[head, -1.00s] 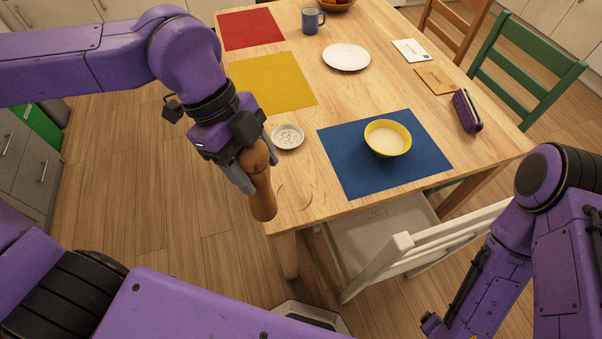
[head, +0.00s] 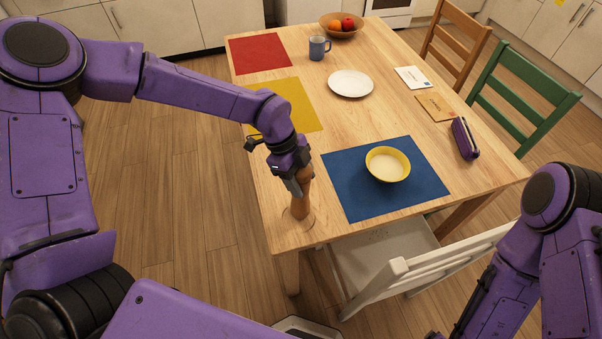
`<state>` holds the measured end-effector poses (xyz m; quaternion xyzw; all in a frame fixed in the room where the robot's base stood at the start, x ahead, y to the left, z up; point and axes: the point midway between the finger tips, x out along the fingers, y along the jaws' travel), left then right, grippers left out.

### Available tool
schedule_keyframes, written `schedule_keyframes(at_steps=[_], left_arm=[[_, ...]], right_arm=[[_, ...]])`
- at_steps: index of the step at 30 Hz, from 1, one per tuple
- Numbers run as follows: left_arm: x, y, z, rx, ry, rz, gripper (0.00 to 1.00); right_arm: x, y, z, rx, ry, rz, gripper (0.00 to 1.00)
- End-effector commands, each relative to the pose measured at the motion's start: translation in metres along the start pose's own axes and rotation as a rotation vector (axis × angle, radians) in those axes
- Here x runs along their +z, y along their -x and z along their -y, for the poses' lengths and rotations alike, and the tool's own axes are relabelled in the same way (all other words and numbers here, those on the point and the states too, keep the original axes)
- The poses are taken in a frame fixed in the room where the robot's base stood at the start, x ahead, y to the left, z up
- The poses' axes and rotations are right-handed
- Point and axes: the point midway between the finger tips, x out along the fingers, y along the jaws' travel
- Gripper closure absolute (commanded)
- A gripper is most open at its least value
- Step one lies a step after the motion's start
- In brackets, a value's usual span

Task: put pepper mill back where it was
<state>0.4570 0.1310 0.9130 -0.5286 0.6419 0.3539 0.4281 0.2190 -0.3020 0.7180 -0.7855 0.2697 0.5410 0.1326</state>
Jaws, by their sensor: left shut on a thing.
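The brown wooden pepper mill (head: 301,207) is near the table's front left corner in the head view. It stands about upright. Its base is over a faint round ring mark (head: 313,221) on the wood, and I cannot tell whether it touches the table. My left gripper (head: 302,184) is shut on the upper part of the mill from above and hides some of it. My right gripper is not in view; only the right arm shows.
On the wooden table (head: 350,120), the blue mat (head: 350,199) with a yellow bowl (head: 388,164) lies right of the mill. A yellow mat (head: 290,95), white plate (head: 350,83), mug (head: 318,48) and pencil case (head: 465,139) are farther off. A white chair (head: 400,268) stands at the front edge.

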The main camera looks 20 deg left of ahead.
Motion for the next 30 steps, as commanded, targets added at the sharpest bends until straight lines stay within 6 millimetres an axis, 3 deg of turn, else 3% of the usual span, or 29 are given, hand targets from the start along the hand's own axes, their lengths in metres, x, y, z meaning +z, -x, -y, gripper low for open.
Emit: schedule_keyframes(at_steps=[5,6,7,8,19,30], left_arm=[[0.000,0.000,0.000,-0.001,0.000,0.000,1.00],[0.000,-0.001,0.000,0.000,0.000,0.000,0.31],[0.000,-0.001,0.000,0.000,0.000,0.000,0.21],[0.000,-0.001,0.000,0.000,0.000,0.000,0.19],[0.001,0.009,0.001,-0.003,0.002,-0.001,0.19],[0.001,0.096,0.000,-0.005,0.001,-0.001,0.19]], right_arm=[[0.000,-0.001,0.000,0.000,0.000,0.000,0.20],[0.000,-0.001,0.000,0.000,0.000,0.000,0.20],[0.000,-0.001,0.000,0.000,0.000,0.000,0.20],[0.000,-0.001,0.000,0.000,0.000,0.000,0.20],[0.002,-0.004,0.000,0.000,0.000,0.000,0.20],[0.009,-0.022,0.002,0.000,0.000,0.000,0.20]])
